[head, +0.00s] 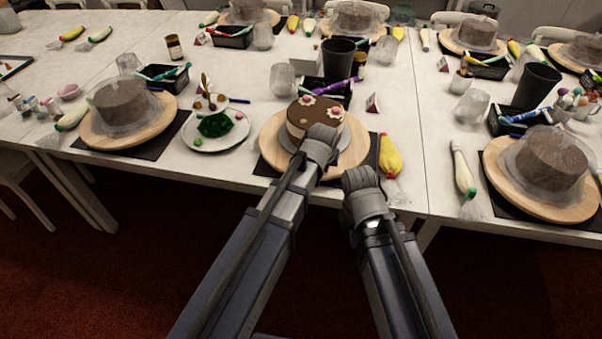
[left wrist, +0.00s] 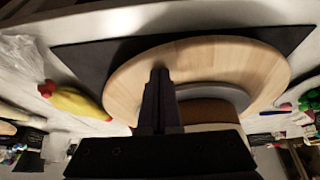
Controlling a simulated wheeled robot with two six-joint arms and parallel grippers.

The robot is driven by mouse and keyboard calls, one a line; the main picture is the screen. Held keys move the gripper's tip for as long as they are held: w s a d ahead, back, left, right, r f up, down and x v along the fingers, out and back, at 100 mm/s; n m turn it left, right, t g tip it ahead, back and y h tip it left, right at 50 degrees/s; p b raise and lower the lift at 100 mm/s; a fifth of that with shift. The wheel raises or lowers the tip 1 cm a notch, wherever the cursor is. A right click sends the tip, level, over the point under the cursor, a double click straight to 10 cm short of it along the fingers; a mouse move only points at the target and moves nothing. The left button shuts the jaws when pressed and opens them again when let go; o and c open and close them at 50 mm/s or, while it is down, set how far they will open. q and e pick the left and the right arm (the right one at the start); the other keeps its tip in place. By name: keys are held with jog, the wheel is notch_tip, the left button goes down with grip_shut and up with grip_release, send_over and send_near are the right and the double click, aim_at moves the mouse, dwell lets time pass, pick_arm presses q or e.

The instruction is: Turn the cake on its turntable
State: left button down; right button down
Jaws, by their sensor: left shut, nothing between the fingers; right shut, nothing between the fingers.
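The cake (head: 300,112), with a brown top and pink-and-white decorations, sits on a grey disc on the round wooden turntable (head: 270,139). My left gripper (head: 322,133) is shut and empty at the cake's front, hiding part of it. In the left wrist view, the shut fingers (left wrist: 160,72) reach over the bare wooden turntable (left wrist: 215,52), beside the grey disc (left wrist: 236,93) and the cake's brown side (left wrist: 203,112). I cannot tell whether the fingertips touch the wood. My right gripper (head: 359,178) is shut and empty near the table's front edge, right of the turntable.
A yellow piping bag (head: 389,155) lies just right of the turntable. A plate with a green item (head: 215,124) stands to its left. A black cup (head: 338,60) and a dark tray are behind. Other wrapped cakes on turntables stand left, right and at the back.

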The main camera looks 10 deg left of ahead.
aim_at(342, 166)
pick_arm(q)
jog(key=shift+w+d, duration=0.45)
jog(key=shift+d, duration=0.45)
jog(key=shift+w+d, duration=0.5)
jog(key=shift+d, duration=0.4)
jog(key=shift+w+d, duration=0.45)
jog(key=shift+d, duration=0.45)
jog(key=shift+r, duration=0.1)
jog(key=shift+r+p, duration=1.3)
jog(key=shift+p, duration=0.1)
notch_tip(342, 166, up, 6)
jog(key=p, duration=0.6)
